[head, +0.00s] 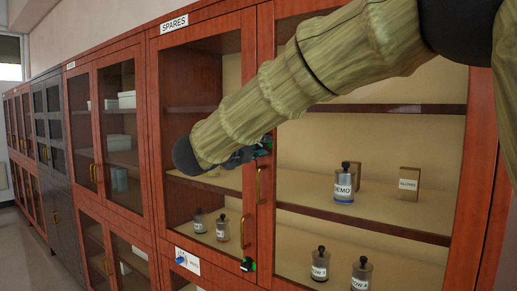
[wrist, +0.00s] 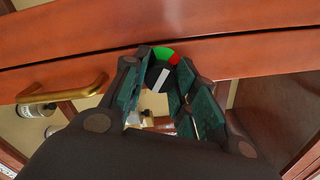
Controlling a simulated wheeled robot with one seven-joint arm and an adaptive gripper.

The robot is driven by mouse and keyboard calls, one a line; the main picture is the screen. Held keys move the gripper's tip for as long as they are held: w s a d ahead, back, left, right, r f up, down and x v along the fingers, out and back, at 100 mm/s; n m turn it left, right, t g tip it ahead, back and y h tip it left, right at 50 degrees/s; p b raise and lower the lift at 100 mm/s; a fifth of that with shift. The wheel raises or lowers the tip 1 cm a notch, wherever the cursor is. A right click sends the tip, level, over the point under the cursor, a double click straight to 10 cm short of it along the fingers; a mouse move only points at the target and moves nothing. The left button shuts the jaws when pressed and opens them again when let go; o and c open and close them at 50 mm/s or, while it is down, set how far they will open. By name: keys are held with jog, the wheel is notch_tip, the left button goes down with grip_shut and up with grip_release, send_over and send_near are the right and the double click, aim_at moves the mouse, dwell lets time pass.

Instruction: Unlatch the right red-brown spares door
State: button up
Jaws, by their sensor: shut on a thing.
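The right red-brown spares door (head: 265,222) is a glass door in a wooden frame; it looks closed beside the left spares door (head: 249,70). The SPARES sign (head: 174,24) is above. My gripper (head: 250,153) is at the meeting stiles, partly hidden by my arm in the head view. In the wrist view my gripper (wrist: 163,84) has its fingers on both sides of a latch with a pale lever (wrist: 160,77) and a green and red dial (wrist: 168,55). The fingers are shut on this latch. A brass handle (head: 258,185) is below; it also shows in the wrist view (wrist: 65,88).
A second brass handle (head: 242,226) is on the left door. Lower down are a blue knob plate (head: 187,260) and a green-marked black knob (head: 248,264). A DEMO jar (head: 343,190) and a small brown box (head: 409,181) stand inside on a shelf.

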jog(key=n, duration=0.3)
jog(key=shift+r, duration=0.1)
jog(key=shift+n+p, duration=0.65)
jog(key=shift+n, duration=1.05)
jog(key=o, duration=1.1)
jog(key=shift+c, duration=0.2)
jog(key=v, duration=1.2)
